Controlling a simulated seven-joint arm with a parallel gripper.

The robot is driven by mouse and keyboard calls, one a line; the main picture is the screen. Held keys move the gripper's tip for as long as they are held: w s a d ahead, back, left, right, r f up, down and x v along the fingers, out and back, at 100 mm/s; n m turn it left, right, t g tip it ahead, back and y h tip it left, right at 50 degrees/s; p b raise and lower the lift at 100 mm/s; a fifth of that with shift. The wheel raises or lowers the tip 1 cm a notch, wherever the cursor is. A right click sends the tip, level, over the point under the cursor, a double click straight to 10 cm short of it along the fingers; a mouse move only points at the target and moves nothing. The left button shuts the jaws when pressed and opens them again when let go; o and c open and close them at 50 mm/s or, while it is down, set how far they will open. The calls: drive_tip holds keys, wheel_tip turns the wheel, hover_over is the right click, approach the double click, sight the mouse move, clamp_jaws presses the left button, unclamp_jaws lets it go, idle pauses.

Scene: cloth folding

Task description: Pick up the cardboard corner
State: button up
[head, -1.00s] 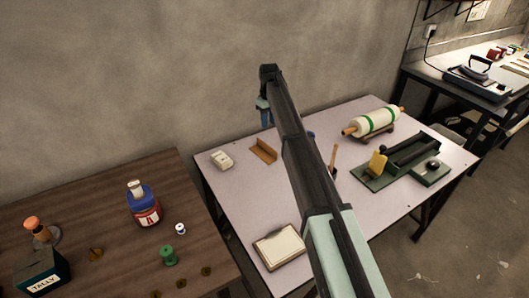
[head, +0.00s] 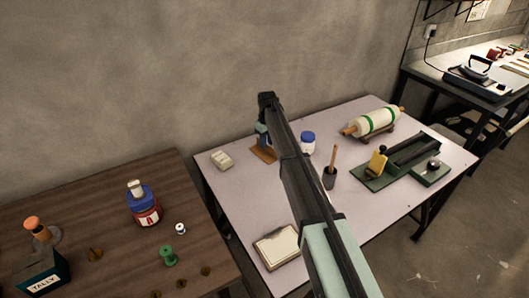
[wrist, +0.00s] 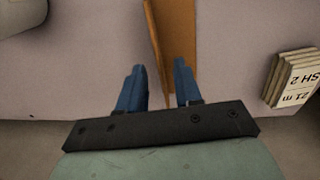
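The cardboard corner (head: 260,155) is a brown L-shaped piece lying toward the back left of the pale table, partly hidden by my gripper (head: 265,143). In the wrist view the cardboard corner (wrist: 182,30) runs from the top edge down to between my fingers, with its thin upright wall seen nearly edge-on. My gripper (wrist: 159,70) is open, one blue finger on each side of that wall's line. I see a gap on the left finger's side; whether the right finger touches the cardboard I cannot tell.
A stack of white labelled cards (head: 221,160) lies left of the corner; it also shows in the wrist view (wrist: 292,78). A framed board (head: 277,247) lies at the front.

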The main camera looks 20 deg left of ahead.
sight(268, 154)
wheel_tip(268, 154, down, 2)
drive_tip(key=shift+f, duration=0.25)
clamp_jaws()
idle(0.3)
